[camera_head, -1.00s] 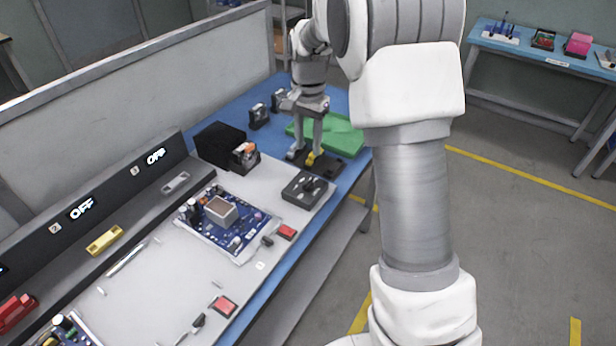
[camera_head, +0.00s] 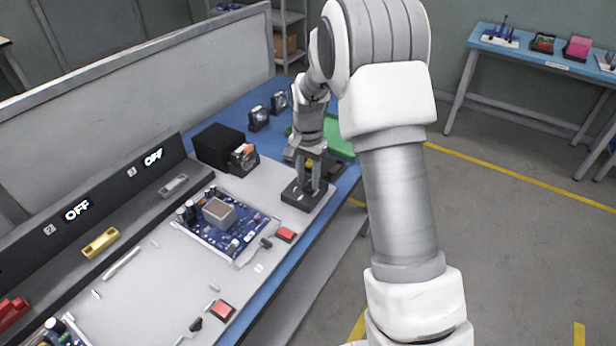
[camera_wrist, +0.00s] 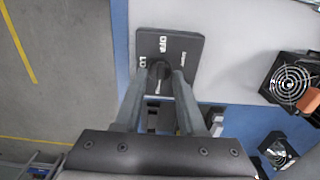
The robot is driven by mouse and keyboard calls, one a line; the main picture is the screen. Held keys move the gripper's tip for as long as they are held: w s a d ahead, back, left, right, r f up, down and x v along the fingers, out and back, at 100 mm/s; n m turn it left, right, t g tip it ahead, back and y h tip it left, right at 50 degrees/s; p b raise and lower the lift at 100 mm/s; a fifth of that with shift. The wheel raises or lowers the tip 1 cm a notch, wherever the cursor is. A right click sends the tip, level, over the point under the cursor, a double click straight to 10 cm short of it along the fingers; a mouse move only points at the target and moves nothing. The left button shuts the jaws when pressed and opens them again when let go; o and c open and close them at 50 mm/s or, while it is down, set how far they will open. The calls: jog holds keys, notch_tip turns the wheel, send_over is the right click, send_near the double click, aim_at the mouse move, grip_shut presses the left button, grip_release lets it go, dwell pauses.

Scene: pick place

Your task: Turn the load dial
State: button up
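The load dial (camera_head: 295,201) is a dark square box with a round knob, standing near the front edge of the grey bench mat. In the wrist view the box (camera_wrist: 187,53) shows white lettering, with "OFF" at its middle and part of "LO" beside the knob (camera_wrist: 159,71). My gripper (camera_head: 312,190) points down over the dial. In the wrist view my gripper (camera_wrist: 160,76) has its fingers apart, one on each side of the knob. I cannot tell whether they touch it. The fingers hide part of the knob in the head view.
A blue circuit board (camera_head: 222,224) lies left of the dial, with a red button (camera_head: 286,235) near it. A black box with a fan (camera_head: 241,158) stands behind. A green tray (camera_head: 340,147) is partly hidden by my arm. A panel (camera_head: 110,195) reads "OFF" twice.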

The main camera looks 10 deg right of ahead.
grip_shut()
